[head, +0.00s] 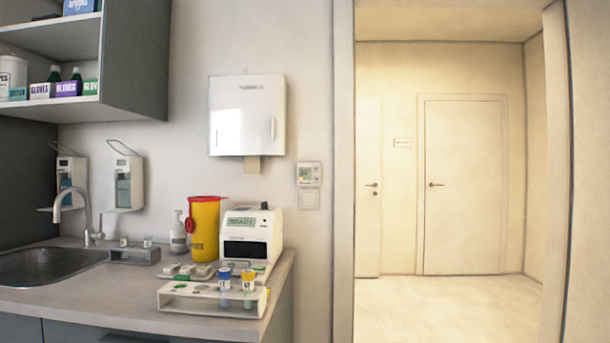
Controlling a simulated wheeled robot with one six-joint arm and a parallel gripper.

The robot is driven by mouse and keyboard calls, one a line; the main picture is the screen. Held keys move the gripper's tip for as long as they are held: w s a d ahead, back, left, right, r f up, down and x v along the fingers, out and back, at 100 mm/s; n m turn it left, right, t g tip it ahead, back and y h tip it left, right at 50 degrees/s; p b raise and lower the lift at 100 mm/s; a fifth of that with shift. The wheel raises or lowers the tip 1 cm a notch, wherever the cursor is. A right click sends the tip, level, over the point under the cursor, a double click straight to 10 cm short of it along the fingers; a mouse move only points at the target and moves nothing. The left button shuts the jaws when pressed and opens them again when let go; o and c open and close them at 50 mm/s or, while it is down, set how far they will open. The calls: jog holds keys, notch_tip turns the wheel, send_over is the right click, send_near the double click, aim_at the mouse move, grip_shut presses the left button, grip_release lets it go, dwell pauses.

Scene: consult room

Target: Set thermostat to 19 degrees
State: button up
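A small white thermostat (309,174) with a greenish display is mounted on the wall, right of the towel dispenser and left of the door frame. Its reading is too small to make out. A square white plate (309,199), possibly a light switch, sits just below it. My gripper is not in view.
A counter (120,300) with a sink (50,266) runs along the left. On its right end stand a tube rack (185,301), a white desktop device (251,238) and a yellow sharps container (205,229). A towel dispenser (247,115) hangs above. The open doorway (450,305) leads to a clear corridor.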

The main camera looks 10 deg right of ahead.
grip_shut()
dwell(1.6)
